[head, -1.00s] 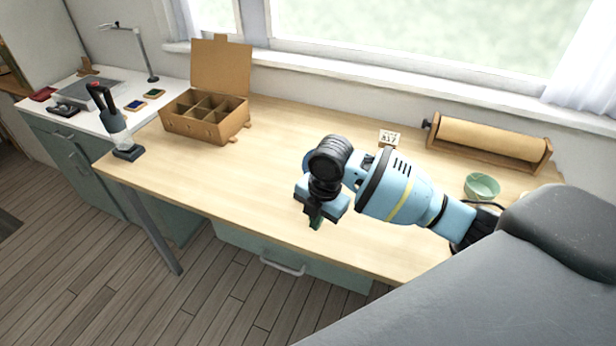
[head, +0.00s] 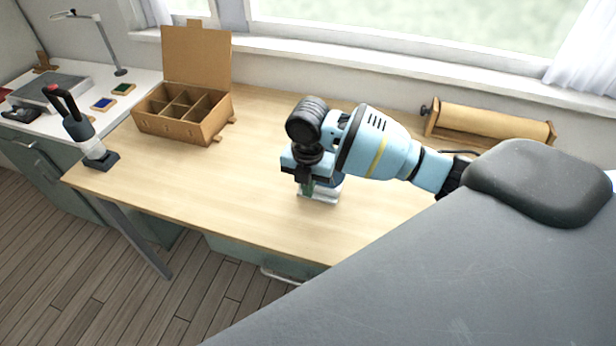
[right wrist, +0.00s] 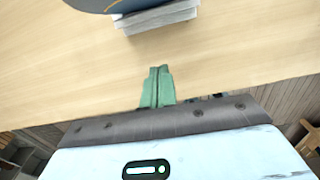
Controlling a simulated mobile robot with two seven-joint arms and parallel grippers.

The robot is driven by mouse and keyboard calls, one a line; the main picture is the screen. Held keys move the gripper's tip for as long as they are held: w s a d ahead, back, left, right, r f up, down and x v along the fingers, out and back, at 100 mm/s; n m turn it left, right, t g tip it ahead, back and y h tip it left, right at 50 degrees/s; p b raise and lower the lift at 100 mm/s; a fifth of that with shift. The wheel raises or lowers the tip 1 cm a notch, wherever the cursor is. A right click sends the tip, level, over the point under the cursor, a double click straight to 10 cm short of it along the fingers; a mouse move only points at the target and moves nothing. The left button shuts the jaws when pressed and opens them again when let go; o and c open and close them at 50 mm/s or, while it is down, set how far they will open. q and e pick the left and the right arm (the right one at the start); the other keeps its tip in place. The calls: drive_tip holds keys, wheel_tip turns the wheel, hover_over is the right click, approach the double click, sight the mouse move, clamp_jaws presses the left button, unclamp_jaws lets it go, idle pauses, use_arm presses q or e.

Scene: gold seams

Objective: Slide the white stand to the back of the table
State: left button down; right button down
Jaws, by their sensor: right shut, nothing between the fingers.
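The white stand (head: 321,196) is mostly hidden behind my right gripper in the head view; only its pale base shows, near the table's front half. In the right wrist view the stand (right wrist: 160,19) is cut by the top edge, with a dark blue rounded thing on it. My right gripper (head: 307,188) is shut and empty, its green fingertips low over the table on the front side of the stand. In the right wrist view the fingertips (right wrist: 158,72) point at the stand, with a strip of bare wood between. My left gripper is not in view.
An open compartment box (head: 178,110) stands at back left, a black-handled tool (head: 82,128) at the left end. A paper roll holder (head: 488,122) stands at back right.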

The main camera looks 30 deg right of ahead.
sight(313, 197)
wheel_tip(313, 197, down, 5)
drive_tip(key=shift+f, duration=0.15)
drive_tip(key=shift+w+d, duration=1)
drive_tip(key=shift+d, duration=0.15)
drive_tip(key=shift+w+d, duration=0.25)
drive_tip(key=shift+d, duration=0.1)
